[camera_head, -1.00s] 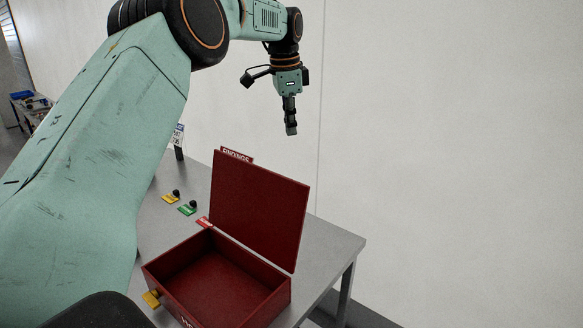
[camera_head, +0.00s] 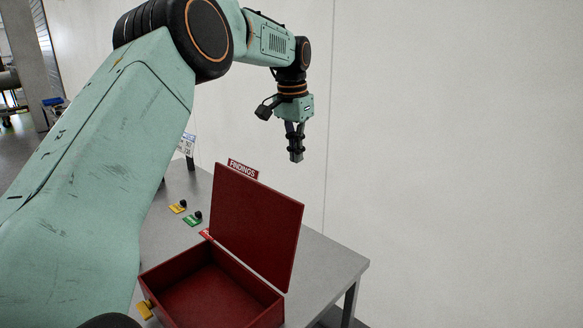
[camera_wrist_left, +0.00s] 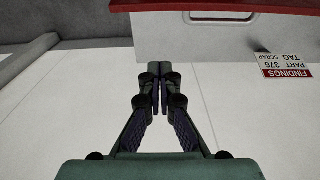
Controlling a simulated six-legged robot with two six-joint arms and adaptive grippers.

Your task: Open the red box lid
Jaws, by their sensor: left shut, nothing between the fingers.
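The red box (camera_head: 162,276) sits on the grey table, and its inside shows empty where I can see it. Its red lid (camera_head: 255,225) stands up at the back edge, open and leaning slightly back. A yellow tab (camera_head: 144,309) sticks out at the box's front left. My left gripper (camera_head: 296,158) hangs in the air above and behind the upright lid, apart from it. Its fingers are shut with nothing between them; they also show closed in the left wrist view (camera_wrist_left: 161,70). My right gripper is not in view.
The grey table (camera_head: 335,262) has free room right of the box. Behind the box are a yellow tag (camera_head: 177,207) and a green tag (camera_head: 192,220) with dark knobs, and a FINDINGS sign (camera_head: 243,169). A pale wall (camera_head: 450,150) stands behind.

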